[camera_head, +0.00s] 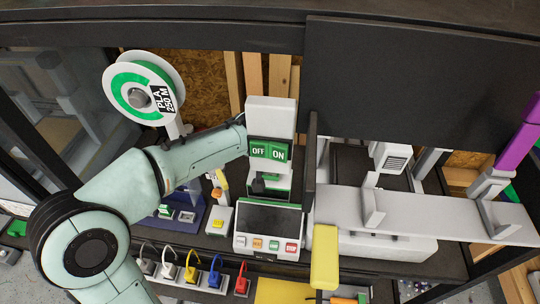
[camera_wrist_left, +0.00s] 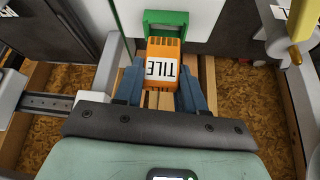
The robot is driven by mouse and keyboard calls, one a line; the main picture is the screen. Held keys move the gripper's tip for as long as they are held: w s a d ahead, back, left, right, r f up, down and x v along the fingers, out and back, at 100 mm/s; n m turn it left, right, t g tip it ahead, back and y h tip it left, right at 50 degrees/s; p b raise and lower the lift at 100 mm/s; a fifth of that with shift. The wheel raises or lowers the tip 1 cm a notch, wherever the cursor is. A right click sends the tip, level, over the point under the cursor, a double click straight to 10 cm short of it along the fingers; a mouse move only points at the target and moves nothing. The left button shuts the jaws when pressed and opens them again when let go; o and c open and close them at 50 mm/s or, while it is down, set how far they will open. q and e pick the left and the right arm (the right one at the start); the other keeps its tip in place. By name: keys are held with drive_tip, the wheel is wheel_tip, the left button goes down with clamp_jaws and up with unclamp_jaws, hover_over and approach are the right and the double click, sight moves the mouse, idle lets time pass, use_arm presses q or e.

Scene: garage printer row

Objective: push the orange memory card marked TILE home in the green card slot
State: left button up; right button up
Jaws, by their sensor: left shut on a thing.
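The orange memory card (camera_wrist_left: 159,86) with a white TILE label is between the blue fingers of my left gripper (camera_wrist_left: 162,70) in the left wrist view. The gripper is shut on it. The card's far end is at the mouth of the green card slot (camera_wrist_left: 166,17), which stands on a white face. The card lines up roughly with the slot; I cannot tell how deep it sits. In the head view my left arm reaches in from the left to the white printer part (camera_head: 271,117), and its gripper and the card are hidden there. My right gripper is not in view.
A spool (camera_head: 145,87) labelled PLA 250 M hangs at the upper left. A control panel (camera_head: 268,228) with a dark screen and coloured buttons stands below the printer part. OFF and ON signs (camera_head: 268,151) are above it. Several coloured plugs (camera_head: 190,273) line the front.

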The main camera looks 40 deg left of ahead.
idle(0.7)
use_arm(q)
drive_tip(key=shift+f+b, duration=1.4)
drive_tip(key=shift+b, duration=0.05)
drive_tip(key=o, duration=1.1)
